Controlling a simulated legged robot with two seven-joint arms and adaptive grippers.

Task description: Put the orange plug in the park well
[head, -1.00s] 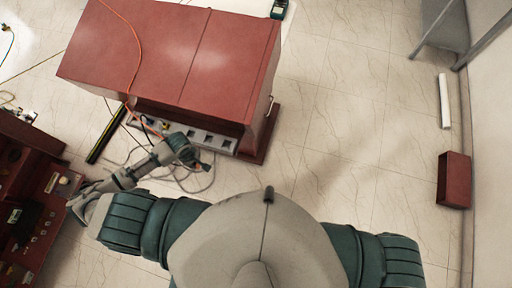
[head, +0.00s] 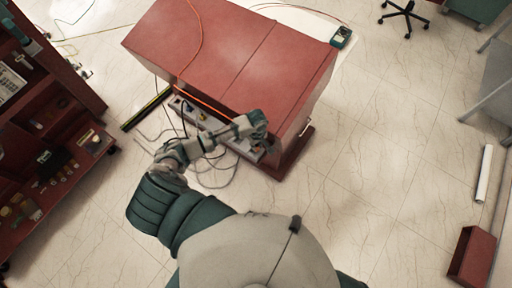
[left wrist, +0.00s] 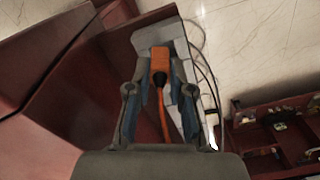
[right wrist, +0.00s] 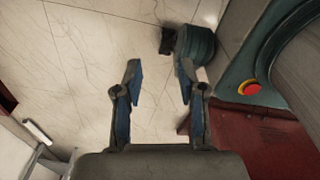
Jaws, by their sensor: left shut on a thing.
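The orange plug (left wrist: 160,62) is between the fingers of my left gripper (left wrist: 160,75), which is shut on it. An orange cable (left wrist: 166,115) runs back from the plug. In the head view my left gripper (head: 258,125) is over the right part of the grey panel (head: 188,106) at the foot of the red cabinet. The same panel (left wrist: 155,34) shows behind the plug in the left wrist view. I cannot tell which well the plug faces or whether it touches one. My right gripper (right wrist: 158,78) is open and empty over the floor.
The red cabinet (head: 235,55) stands directly beyond the panel. Loose cables (head: 210,180) lie on the floor before it. A red shelf unit (head: 50,130) stands at the left. A red box (head: 472,255) and white bar (head: 484,173) lie at the right, with open floor between.

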